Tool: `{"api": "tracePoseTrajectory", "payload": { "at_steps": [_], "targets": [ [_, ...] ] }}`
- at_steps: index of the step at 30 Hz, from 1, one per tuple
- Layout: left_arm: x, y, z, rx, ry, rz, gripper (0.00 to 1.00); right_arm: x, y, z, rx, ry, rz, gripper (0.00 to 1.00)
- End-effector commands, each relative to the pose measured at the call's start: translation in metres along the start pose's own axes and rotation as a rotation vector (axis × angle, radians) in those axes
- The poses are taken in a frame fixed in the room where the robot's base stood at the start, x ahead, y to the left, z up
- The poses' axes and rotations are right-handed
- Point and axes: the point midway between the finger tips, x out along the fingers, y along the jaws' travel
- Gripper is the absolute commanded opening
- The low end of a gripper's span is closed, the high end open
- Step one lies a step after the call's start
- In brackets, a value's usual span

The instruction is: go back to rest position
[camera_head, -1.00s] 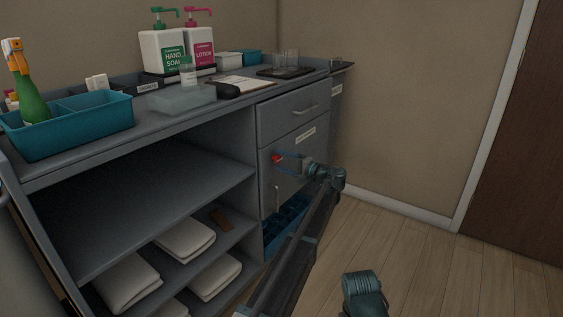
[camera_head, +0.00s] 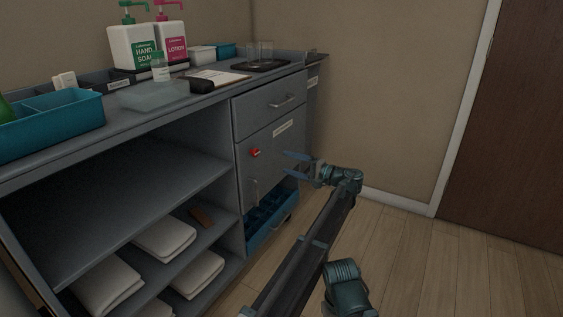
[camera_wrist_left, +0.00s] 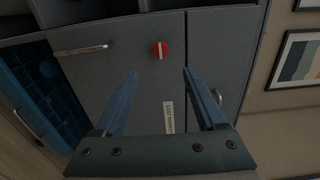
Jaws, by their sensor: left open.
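My left gripper (camera_head: 291,168) is open and empty, in front of the lower cabinet door (camera_head: 283,150) with the red knob (camera_head: 255,152). Its blue fingers are apart from the door and the knob in the head view. In the left wrist view, the open fingers (camera_wrist_left: 160,85) point at the grey door (camera_wrist_left: 142,90), and the red knob (camera_wrist_left: 160,50) shows beyond and between them. My right gripper is not in view.
Above the door is a drawer with a handle (camera_head: 283,103). Below it is a blue divided bin (camera_head: 266,225). Open shelves with folded towels (camera_head: 165,238) are on the left. The counter holds soap and lotion bottles. Wooden floor (camera_head: 450,270) at right is clear.

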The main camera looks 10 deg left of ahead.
Motion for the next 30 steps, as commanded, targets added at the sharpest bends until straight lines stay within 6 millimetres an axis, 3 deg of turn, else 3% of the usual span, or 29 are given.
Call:
{"api": "tracePoseTrajectory", "payload": {
  "at_steps": [12,16,20,23,27,30],
  "targets": [
    [-0.005,0.000,0.000,0.000,0.000,0.001,0.73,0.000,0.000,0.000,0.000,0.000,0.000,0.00],
    [0.004,0.013,0.020,-0.002,-0.011,0.055,0.73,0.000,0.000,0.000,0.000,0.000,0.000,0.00],
    [0.025,0.053,0.079,-0.016,-0.043,0.240,0.73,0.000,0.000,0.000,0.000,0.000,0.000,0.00],
    [0.033,0.098,0.139,-0.042,-0.077,0.449,0.73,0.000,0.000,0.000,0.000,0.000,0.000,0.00],
    [0.022,0.156,0.221,-0.099,-0.125,0.763,0.73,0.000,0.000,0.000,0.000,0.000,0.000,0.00],
    [0.002,0.185,0.263,-0.146,-0.151,0.959,0.73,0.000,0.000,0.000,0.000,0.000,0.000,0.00]
  ]
}}
